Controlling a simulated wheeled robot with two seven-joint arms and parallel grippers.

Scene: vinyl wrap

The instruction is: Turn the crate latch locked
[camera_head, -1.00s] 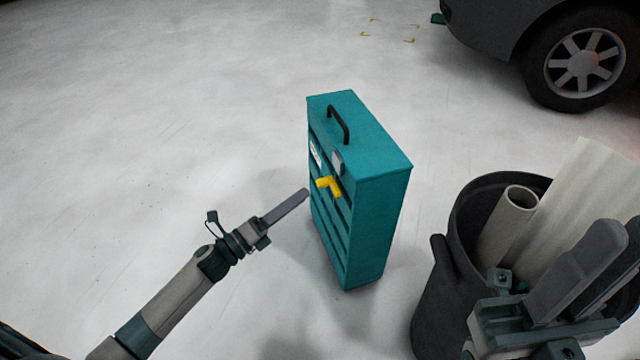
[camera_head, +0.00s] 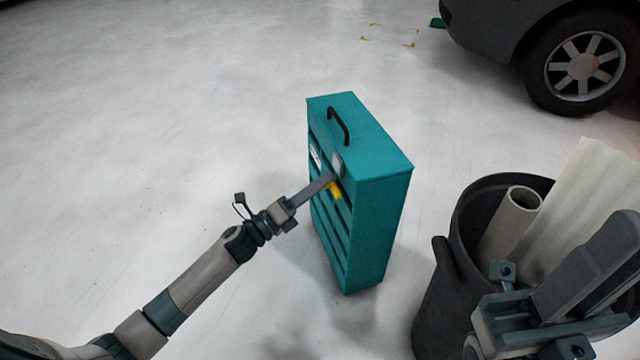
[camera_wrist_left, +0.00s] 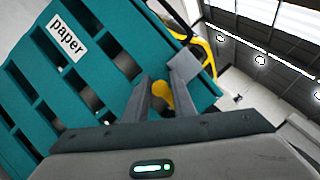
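The teal crate (camera_head: 380,220) stands upright on the floor, with a slatted front and a black handle (camera_head: 338,124) on top. Its yellow latch (camera_head: 336,192) is on the front below a grey plate (camera_head: 338,162). My left gripper (camera_head: 326,182) is at the latch and hides part of it. In the left wrist view, the yellow latch (camera_wrist_left: 162,94) shows between the two fingers, which stand apart; I cannot tell whether they touch it. My right gripper (camera_head: 612,250) is at the lower right, in front of the bin, its fingers apart and empty.
A dark bin (camera_head: 440,300) with a cardboard tube (camera_head: 510,215) and a pale sheet (camera_head: 590,190) stands right of the crate. A car (camera_head: 580,66) is at the upper right. The floor left of the crate is clear. A "paper" label (camera_wrist_left: 67,38) is on the crate front.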

